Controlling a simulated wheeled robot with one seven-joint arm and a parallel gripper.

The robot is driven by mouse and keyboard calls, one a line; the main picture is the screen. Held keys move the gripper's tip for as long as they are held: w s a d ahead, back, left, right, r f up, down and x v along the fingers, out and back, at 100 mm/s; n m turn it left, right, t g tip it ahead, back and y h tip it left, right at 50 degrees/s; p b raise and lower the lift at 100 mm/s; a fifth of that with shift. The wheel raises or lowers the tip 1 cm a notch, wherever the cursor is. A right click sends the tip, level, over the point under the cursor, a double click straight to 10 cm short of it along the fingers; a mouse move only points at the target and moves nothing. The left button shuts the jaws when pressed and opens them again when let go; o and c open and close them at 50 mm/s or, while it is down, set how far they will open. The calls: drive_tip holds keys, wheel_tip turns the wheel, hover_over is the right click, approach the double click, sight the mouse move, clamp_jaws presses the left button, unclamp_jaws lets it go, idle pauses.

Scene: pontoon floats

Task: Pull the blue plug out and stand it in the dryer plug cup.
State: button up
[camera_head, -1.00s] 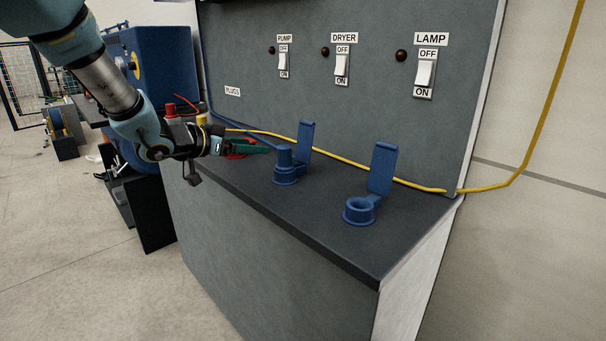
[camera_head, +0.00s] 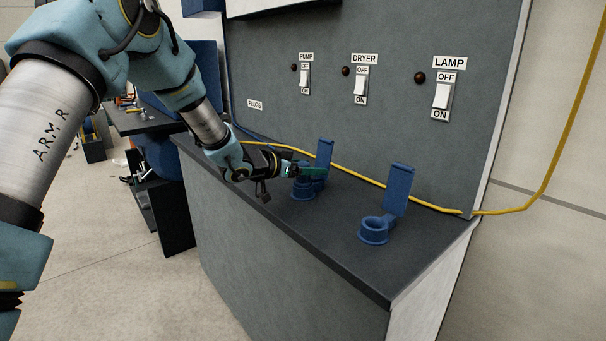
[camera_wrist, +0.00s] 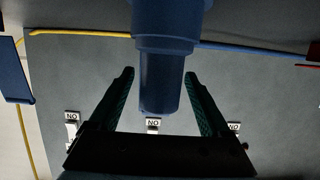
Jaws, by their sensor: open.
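The blue plug (camera_head: 301,183) stands upright at a blue socket (camera_head: 302,195) on the dark counter, with a raised blue lid (camera_head: 324,160) behind it. My gripper (camera_head: 312,171) reaches in from the left at the plug's height and partly hides it. In the wrist view, the plug (camera_wrist: 160,80) stands between the two green fingers of my gripper (camera_wrist: 159,78). The jaws are open, with a gap visible on each side. I cannot make out a dryer plug cup in these frames.
An empty blue socket (camera_head: 373,232) with a raised lid (camera_head: 398,190) is on the right. A yellow cable (camera_head: 350,161) runs along the counter's back. The panel behind carries the PUMP, DRYER (camera_head: 361,85) and LAMP switches. The counter's front right is clear.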

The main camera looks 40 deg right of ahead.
drive_tip(key=shift+d+f, duration=0.1)
drive_tip(key=shift+d, duration=0.25)
drive_tip(key=shift+c, duration=0.2)
clamp_jaws()
